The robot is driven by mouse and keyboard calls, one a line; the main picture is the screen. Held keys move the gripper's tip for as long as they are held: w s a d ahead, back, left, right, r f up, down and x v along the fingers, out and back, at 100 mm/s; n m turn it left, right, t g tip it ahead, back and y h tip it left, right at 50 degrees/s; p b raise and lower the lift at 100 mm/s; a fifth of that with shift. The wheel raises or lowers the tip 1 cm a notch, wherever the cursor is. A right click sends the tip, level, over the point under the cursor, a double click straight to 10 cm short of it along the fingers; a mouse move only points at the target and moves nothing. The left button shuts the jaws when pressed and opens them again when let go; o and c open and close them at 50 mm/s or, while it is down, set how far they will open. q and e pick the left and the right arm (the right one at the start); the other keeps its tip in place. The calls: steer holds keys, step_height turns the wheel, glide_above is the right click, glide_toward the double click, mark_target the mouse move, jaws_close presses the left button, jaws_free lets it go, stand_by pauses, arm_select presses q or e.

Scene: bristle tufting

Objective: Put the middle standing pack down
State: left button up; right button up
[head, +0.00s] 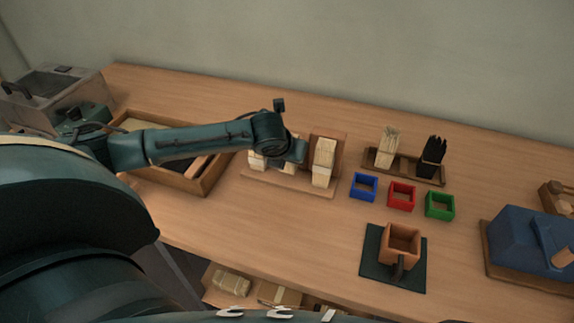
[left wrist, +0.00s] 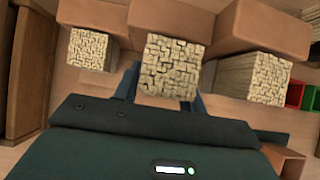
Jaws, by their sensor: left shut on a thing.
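My left gripper (head: 292,152) is over the middle of a wooden stand (head: 278,184) and hides most of the middle pack in the head view. In the left wrist view the left gripper (left wrist: 167,84) is shut on the middle pack (left wrist: 172,68), a pale square-ended bundle. Its end looks larger than the ends of its neighbours; I cannot tell whether it is clear of the stand. A left pack (left wrist: 89,49) and a right pack (left wrist: 255,77) stand on either side. The right pack also shows in the head view (head: 323,163). My right gripper is out of view.
A wooden tray (head: 207,181) lies left of the stand. Blue (head: 363,187), red (head: 401,195) and green (head: 439,205) boxes sit to its right. Behind them is a rack (head: 405,168) with pale and black bristles. Bare table (head: 300,228) lies in front of the stand.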

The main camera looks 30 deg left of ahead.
mark_target(287, 171)
arm_select(q)
step_height(287, 171, down, 3)
steer(key=shift+f, duration=0.15)
steer(key=o, duration=1.1)
steer(key=p+v, duration=0.1)
steer(key=v, duration=1.1)
